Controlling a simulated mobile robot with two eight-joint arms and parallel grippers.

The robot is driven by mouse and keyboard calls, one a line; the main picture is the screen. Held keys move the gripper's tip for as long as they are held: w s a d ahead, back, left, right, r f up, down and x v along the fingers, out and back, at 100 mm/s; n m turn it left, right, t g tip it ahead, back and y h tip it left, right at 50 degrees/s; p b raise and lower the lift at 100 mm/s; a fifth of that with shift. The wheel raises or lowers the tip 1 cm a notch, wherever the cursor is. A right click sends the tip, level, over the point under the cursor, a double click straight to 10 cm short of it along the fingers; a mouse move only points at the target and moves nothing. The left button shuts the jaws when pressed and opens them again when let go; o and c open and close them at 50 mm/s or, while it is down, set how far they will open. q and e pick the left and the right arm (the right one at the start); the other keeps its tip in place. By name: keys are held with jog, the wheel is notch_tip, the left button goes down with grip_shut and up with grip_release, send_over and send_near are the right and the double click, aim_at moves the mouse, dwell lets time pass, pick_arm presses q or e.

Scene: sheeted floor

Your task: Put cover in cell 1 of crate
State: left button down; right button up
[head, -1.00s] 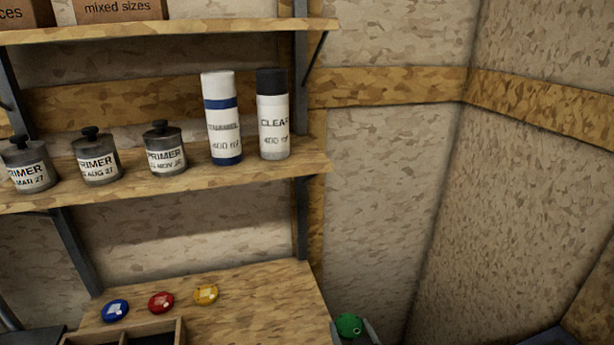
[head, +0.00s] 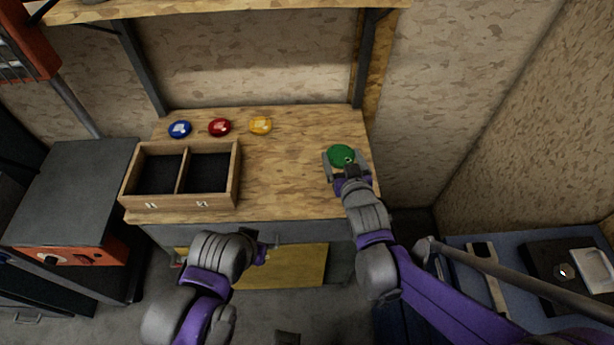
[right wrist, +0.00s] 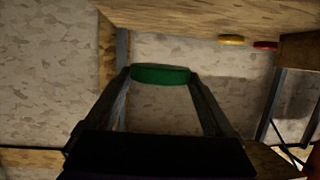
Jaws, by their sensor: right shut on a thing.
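The green round cover (head: 341,155) is between the fingers of my right gripper (head: 344,166), which is shut on it. In the head view it appears over the right part of the wooden bench top; its height above the wood is hard to tell. The right wrist view shows the cover (right wrist: 161,75) edge-on between the two fingertips. The wooden crate (head: 180,205) stands at the bench's left front, with two dark, empty cells side by side; its front labels are too small to read surely. My left gripper (head: 263,246) is low before the bench, its fingers unclear.
Blue (head: 180,129), red (head: 220,127) and yellow (head: 260,125) round pieces lie in a row behind the crate. The bench top (head: 285,175) between crate and right gripper is clear. A shelf (head: 220,8) hangs above. A grey cabinet (head: 75,190) stands left.

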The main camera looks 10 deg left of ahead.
jog(key=s+a+r+n+y, duration=0.1)
jog(key=a, duration=0.5)
jog(key=b, duration=0.1)
send_over(316, 182)
jog(key=shift+g+y, duration=0.3)
jog(key=shift+g, duration=0.1)
notch_tip(316, 182, down, 5)
jog(key=shift+r, duration=0.15)
jog(key=shift+f+b, duration=0.55)
jog(key=shift+f, duration=1.7)
